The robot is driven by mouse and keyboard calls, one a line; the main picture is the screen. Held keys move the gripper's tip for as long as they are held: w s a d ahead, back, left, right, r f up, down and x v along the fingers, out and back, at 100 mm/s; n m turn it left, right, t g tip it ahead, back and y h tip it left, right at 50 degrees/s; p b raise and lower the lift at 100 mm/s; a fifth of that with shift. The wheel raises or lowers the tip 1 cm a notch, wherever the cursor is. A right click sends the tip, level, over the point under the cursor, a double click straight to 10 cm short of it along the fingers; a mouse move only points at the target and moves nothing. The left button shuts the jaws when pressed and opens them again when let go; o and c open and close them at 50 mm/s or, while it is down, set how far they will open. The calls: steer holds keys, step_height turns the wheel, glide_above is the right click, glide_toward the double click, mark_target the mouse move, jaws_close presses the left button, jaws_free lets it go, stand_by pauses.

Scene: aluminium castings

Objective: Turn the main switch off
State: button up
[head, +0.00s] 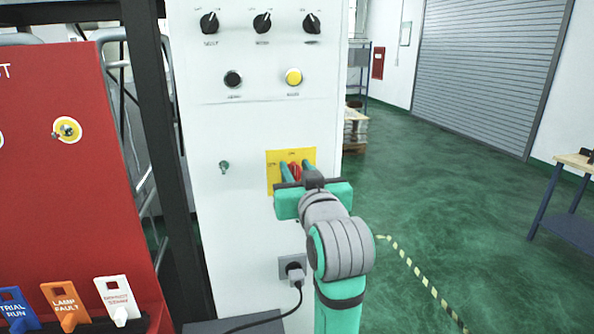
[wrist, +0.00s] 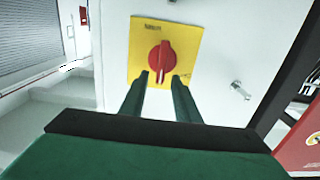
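The main switch is a red rotary knob (wrist: 162,62) on a yellow plate (wrist: 187,36) on the white cabinet front. In the head view the red knob (head: 295,172) shows only partly behind my gripper, on the yellow plate (head: 274,157). In the wrist view the knob's grip ridge stands close to upright. My gripper (wrist: 160,78) is open, its two green fingers reaching toward the knob's lower part, one on each side. I cannot tell whether they touch it. In the head view my gripper (head: 290,168) is in front of the plate.
The white cabinet (head: 235,225) has several black knobs and a yellow button (head: 293,77) above. A small key-like fitting (head: 224,167) sticks out left of the plate. A plugged socket (head: 293,268) is below. A red panel (head: 75,200) stands left. The green floor at right is mostly open.

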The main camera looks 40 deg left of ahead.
jaws_close()
steer(key=shift+w, duration=0.1)
steer(key=shift+s+a+f+n, duration=0.25)
steer(key=shift+s+n, duration=0.1)
steer(key=shift+n, duration=1.6)
steer(key=shift+s+a+f+n, duration=0.25)
steer(key=shift+s+n, duration=0.05)
steer(key=shift+n, duration=1.7)
steer(key=shift+s+a+f+n, duration=0.25)
steer(key=shift+s+n, duration=0.1)
steer(key=shift+n, duration=1.6)
